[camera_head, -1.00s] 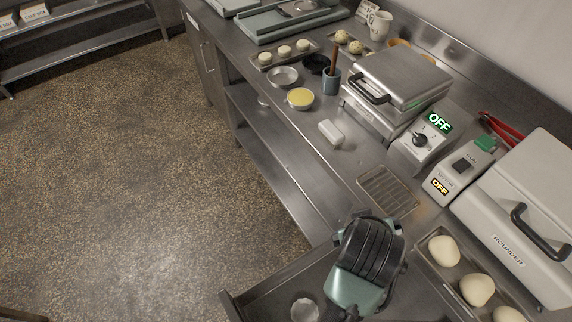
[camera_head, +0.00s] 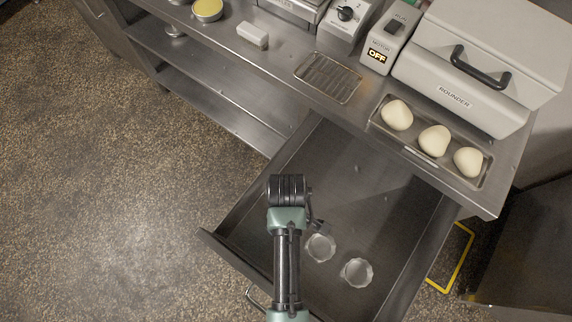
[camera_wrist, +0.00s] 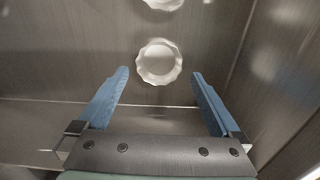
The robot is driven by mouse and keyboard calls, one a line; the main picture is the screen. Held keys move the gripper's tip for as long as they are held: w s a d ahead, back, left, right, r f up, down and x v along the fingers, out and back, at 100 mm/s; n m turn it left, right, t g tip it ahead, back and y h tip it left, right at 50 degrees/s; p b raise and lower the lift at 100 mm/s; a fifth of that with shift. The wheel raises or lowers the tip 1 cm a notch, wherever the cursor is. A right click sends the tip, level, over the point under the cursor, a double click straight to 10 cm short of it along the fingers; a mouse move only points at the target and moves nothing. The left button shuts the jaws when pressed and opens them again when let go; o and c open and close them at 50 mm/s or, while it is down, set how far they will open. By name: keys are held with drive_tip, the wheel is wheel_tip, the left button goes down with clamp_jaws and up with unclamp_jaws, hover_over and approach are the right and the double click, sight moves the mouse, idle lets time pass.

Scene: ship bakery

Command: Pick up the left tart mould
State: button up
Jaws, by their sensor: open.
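The left tart mould (camera_head: 320,247) is a small, pale, fluted round cup in the open drawer. The right tart mould (camera_head: 356,272) lies close by, lower and to the right. In the wrist view one mould (camera_wrist: 160,62) shows whole, between and just beyond the fingertips; from its place by my gripper it appears to be the left one. A second mould (camera_wrist: 163,3) is cut off by the top edge. My gripper (camera_wrist: 160,74) is open, with blue fingers apart and nothing between them. In the head view my gripper (camera_head: 319,229) is mostly hidden by my arm, just above the left mould.
The metal drawer (camera_head: 385,205) stands open below the counter, with walls around the moulds and free floor to their right. On the counter are a wire rack (camera_head: 328,78), a tray (camera_head: 484,178) of dough balls, a white block (camera_head: 252,35) and the rounder (camera_head: 470,70).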

wheel_tip(320, 180, down, 5)
drive_tip(key=shift+w+r, duration=0.1)
drive_tip(key=shift+r, duration=0.05)
drive_tip(key=c, duration=1.1)
